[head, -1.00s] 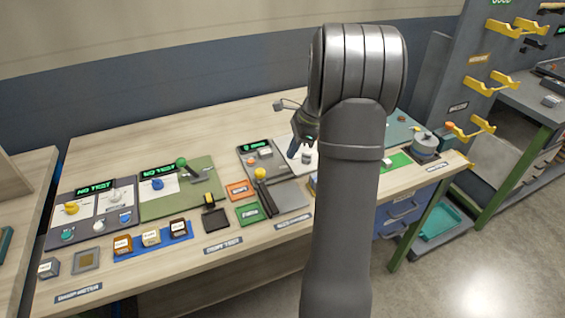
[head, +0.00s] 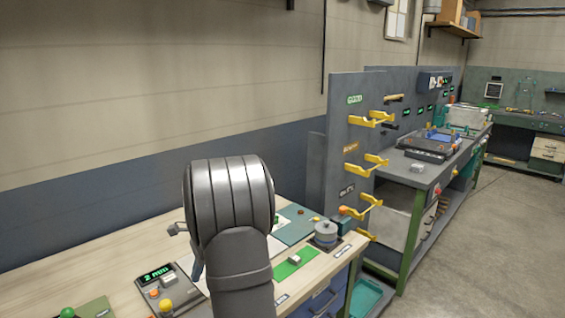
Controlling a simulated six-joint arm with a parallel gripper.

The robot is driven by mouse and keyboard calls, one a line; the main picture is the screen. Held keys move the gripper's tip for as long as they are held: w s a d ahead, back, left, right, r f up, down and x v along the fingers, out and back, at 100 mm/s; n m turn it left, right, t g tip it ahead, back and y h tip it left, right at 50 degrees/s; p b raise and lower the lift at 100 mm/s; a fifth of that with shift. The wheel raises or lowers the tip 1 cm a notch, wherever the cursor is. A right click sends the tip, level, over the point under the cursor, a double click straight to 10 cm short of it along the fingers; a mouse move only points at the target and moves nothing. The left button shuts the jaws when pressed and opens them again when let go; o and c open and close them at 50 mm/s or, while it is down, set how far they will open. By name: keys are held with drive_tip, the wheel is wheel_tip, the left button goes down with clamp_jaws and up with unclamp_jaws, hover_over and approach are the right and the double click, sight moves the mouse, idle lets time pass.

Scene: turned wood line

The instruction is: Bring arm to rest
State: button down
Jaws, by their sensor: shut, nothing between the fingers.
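My arm rises from the bottom middle of the head view, over the pale wooden bench (head: 60,268). Its big grey joint hides most of my gripper (head: 197,268). Only a dark sliver of the gripper shows at the joint's left edge, above the bench by the grey tester. The gripper is shut and empty. The fingertips themselves are hidden behind the arm.
A grey tester (head: 158,287) with a lit green display stands left of my arm. A green mat (head: 289,268) and a grey round pot (head: 325,234) are to the right. Beyond stands a grey panel (head: 345,120) with yellow hooks (head: 371,118). Open floor lies at far right.

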drive_tip(key=x, duration=0.7)
drive_tip(key=shift+s+a+r, duration=0.15)
drive_tip(key=shift+a, duration=0.05)
drive_tip(key=shift+s+a+r, duration=0.15)
drive_tip(key=shift+s+a, duration=0.4)
drive_tip(key=shift+a, duration=0.35)
drive_tip(key=shift+s+a, duration=0.25)
drive_tip(key=shift+a, duration=0.15)
drive_tip(key=c, duration=1.3)
unclamp_jaws()
drive_tip(key=o, duration=1.1)
drive_tip(key=shift+n+t+h, duration=0.3)
drive_tip(key=shift+n+h, duration=0.4)
drive_tip(key=r, duration=0.2)
drive_tip(key=s+r, duration=0.2)
drive_tip(key=r, duration=0.1)
drive_tip(key=shift+a+r, duration=0.3)
drive_tip(key=shift+a, duration=0.1)
drive_tip(key=shift+o, duration=1)
drive_tip(key=s+r+n+t+h, duration=0.1)
drive_tip(key=s+r, duration=0.3)
drive_tip(key=r, duration=0.6)
drive_tip(key=shift+d+n+t+h, duration=0.3)
drive_tip(key=shift+d+h, duration=0.2)
drive_tip(key=shift+h, duration=0.2)
wheel_tip(320, 180, down, 10)
